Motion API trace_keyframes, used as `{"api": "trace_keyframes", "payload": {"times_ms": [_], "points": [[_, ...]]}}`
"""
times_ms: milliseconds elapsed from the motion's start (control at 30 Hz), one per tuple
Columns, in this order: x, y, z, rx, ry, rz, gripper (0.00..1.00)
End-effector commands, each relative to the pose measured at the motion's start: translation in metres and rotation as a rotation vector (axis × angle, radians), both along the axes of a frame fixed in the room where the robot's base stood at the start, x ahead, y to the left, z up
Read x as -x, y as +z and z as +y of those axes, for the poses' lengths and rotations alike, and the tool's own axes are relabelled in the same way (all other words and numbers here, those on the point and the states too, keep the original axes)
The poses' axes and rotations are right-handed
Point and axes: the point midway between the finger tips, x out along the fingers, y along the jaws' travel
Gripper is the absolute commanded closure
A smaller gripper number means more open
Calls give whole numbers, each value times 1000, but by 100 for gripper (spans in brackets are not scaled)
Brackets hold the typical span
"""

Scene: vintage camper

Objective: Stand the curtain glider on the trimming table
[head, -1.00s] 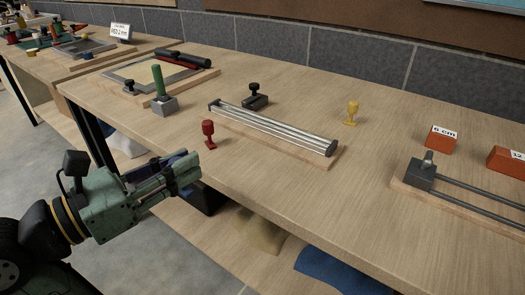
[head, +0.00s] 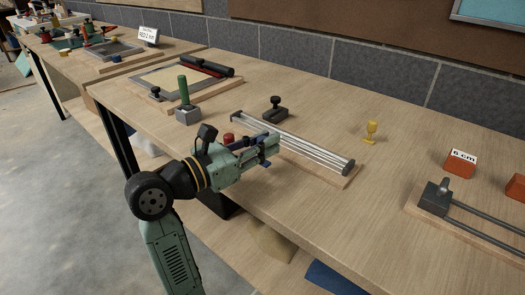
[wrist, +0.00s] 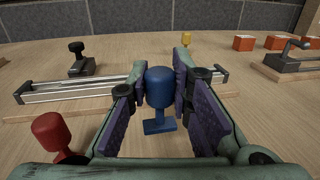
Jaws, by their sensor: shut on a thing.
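My gripper (head: 268,150) is shut on a small blue goblet-shaped piece, which looks like the curtain glider. In the wrist view the blue piece (wrist: 159,88) is upright between the purple finger pads, its rounded head up and its flat foot down. In the head view its foot (head: 265,164) shows below the fingers. The gripper is over the front edge of the long wooden table (head: 310,110), in front of a railed metal fixture (head: 300,144). I cannot tell which surface is the trimming table.
A similar red piece (head: 228,137) stands just behind my gripper, partly hidden; it shows at left in the wrist view (wrist: 50,135). A yellow one (head: 371,130) stands beyond the fixture. A black-knobbed block (head: 275,108), green-handled block (head: 184,100) and orange blocks (head: 460,164) stand around. Table between is bare.

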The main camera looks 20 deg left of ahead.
Motion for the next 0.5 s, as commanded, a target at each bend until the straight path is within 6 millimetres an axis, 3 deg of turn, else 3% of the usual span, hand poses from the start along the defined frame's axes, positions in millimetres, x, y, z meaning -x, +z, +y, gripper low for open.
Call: {"api": "trace_keyframes", "payload": {"times_ms": [200,500], "points": [[0,-27,0,4,0,3,100],[1,-31,0,-1,-1,1,100]]}}
